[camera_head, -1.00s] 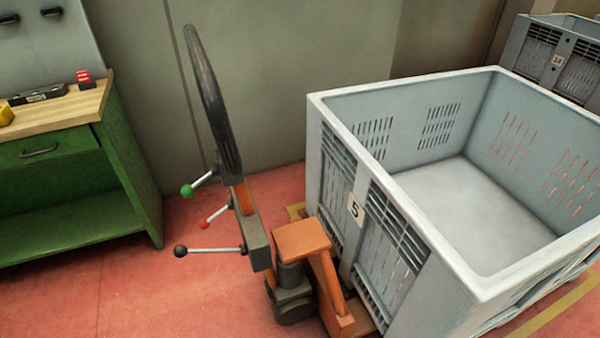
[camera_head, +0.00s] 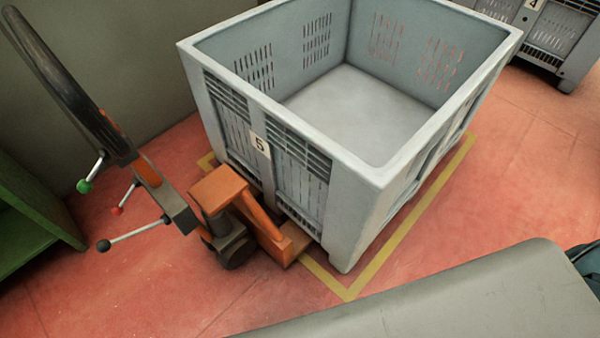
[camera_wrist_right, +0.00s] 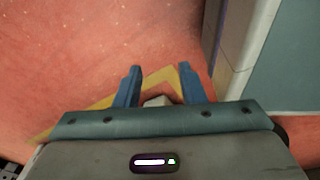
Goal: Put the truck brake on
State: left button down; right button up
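The orange pallet truck (camera_head: 220,190) stands at the left end of the grey crate numbered 5 (camera_head: 259,143). Its dark loop handle (camera_head: 65,85) tilts up to the left. Three levers stick out from the handle's column: a green knob (camera_head: 84,186), a red knob (camera_head: 117,210) and a black knob (camera_head: 103,246). Which of them is the brake is not marked. My right gripper (camera_wrist_right: 158,85) shows in the right wrist view, its blue fingers apart above the red floor. A small pale shape shows between them; I cannot tell what it is. My left gripper is not in view.
The empty grey crate stands within a yellow floor line (camera_head: 375,268). A green workbench (camera_head: 30,205) is at left, another crate (camera_head: 560,40) back right. Red floor is clear between.

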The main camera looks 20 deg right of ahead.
aim_at(118, 209)
jog(key=j+u, duration=0.1)
jog(key=u, duration=0.95)
jog(key=k+j, duration=0.05)
